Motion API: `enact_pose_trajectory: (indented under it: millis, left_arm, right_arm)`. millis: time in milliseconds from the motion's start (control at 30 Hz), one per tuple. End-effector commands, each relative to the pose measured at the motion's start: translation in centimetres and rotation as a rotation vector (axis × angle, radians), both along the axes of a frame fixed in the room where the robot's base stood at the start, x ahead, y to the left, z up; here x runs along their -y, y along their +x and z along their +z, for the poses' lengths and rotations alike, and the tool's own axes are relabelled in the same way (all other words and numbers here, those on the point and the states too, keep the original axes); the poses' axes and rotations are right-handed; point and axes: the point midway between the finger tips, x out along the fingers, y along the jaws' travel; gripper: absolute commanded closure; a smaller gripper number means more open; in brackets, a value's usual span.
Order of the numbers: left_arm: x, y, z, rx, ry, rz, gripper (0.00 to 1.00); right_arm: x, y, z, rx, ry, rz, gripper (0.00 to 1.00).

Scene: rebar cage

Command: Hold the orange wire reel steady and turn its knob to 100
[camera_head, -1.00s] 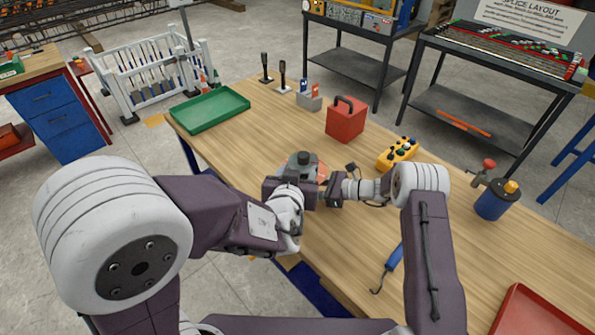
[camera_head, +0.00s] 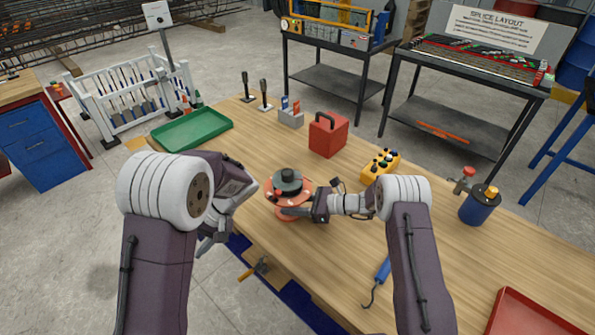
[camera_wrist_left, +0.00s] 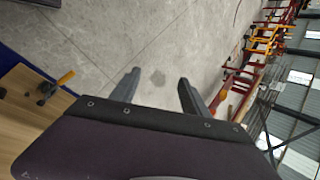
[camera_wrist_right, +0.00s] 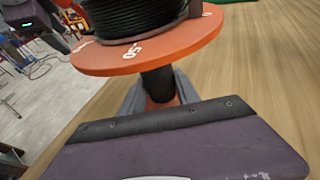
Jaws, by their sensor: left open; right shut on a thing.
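The orange wire reel (camera_head: 289,187) stands on the wooden table, with a dark knob on top. In the right wrist view its orange disc (camera_wrist_right: 150,52) carries white markings, one reading 50, and black wire is wound above it. My right gripper (camera_head: 290,211) is shut on the reel's lower part, under the disc; the grip is partly hidden. The knob's setting cannot be read. My left gripper (camera_wrist_left: 157,85) is open and empty, off the table's near edge and left of the reel; the left wrist view shows only floor between its fingers.
A green tray (camera_head: 191,128), a red toolbox (camera_head: 328,134) and a yellow control box (camera_head: 380,165) stand beyond the reel. A blue-handled hook (camera_head: 383,270) and a red tray (camera_head: 535,325) lie at right. A blue canister (camera_head: 479,205) stands far right.

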Motion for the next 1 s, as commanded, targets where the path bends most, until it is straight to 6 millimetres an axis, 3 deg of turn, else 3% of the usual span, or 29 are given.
enact_pose_trajectory:
  millis: [100,200,267,367,533,633,733,833,1000]
  left_arm:
    - [2.2,-2.7,-3.0,-0.267,-0.265,0.048,0.46]
    - [5.7,-3.5,-4.7,-0.416,-0.574,0.028,0.46]
    - [8.1,-3.1,-5.3,-0.458,-0.782,-0.012,0.46]
    - [11.9,-0.9,-5.4,-0.435,-1.138,-0.127,0.46]
    - [15.9,6.3,-2.9,-0.103,-1.664,-0.467,0.46]
    - [15.8,11.6,-0.1,0.249,-1.834,-0.730,0.46]
    - [14.4,15.9,3.1,0.613,-1.858,-1.002,0.46]
    - [14.5,17.3,5.7,0.837,-1.818,-1.250,0.46]
    - [16.4,16.8,7.9,0.975,-1.773,-1.511,0.46]
  right_arm:
    - [0.0,0.0,0.1,0.001,0.001,-0.001,0.85]
    - [0.0,0.0,0.1,0.001,0.001,-0.001,0.85]
    - [0.0,0.0,0.1,0.001,0.001,-0.001,0.85]
    - [0.0,0.0,0.1,0.001,0.001,-0.001,0.85]
    - [0.0,0.0,0.1,0.001,0.001,-0.001,0.85]
    - [0.0,0.1,0.1,0.001,0.001,-0.001,0.85]
    - [0.0,0.1,0.1,0.001,0.001,-0.002,0.85]
    - [0.0,0.1,0.1,0.001,0.001,-0.001,0.85]
    - [0.0,0.1,0.1,0.002,0.002,-0.001,0.85]
